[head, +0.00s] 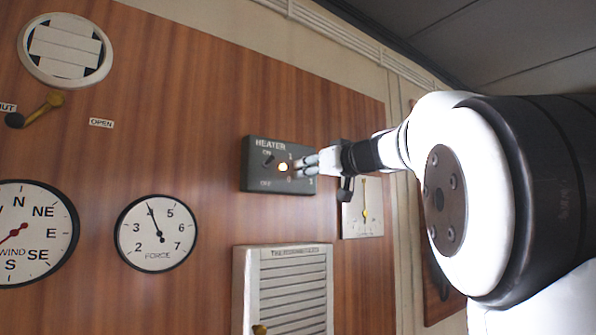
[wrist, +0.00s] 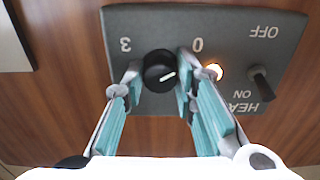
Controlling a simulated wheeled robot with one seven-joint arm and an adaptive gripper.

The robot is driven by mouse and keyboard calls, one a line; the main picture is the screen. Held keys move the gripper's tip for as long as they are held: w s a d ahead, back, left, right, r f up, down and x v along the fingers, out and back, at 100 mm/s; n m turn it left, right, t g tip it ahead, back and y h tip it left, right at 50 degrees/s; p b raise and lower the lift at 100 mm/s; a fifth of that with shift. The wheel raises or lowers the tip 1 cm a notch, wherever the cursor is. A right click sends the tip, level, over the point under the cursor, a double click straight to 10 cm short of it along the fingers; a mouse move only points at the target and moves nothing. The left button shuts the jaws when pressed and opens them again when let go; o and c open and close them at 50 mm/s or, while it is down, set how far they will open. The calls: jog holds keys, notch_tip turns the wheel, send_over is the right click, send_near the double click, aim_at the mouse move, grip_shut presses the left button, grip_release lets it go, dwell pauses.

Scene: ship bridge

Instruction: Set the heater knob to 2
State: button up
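The heater panel is a dark grey box (head: 250,180) on the wooden wall; it fills the top of the wrist view (wrist: 225,30), upside down. Its round black knob (wrist: 158,66) has a white mark on its lower right part in the wrist view. The labels 3 and 0 show on either side of it; label 2 is not visible. My gripper (wrist: 158,76) is open, its two fingers on either side of the knob. A small gap shows at the left finger; the right finger is very close, contact unclear. It also shows in the head view (head: 311,164), hiding the knob.
A lit lamp (wrist: 213,71) and a toggle switch (wrist: 261,83) sit beside the knob, close to the right finger. A white louvred box (head: 285,290) is below the panel. A plate with a brass lever (head: 364,215) is to the right. Gauges hang at left.

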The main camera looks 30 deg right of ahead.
grip_shut()
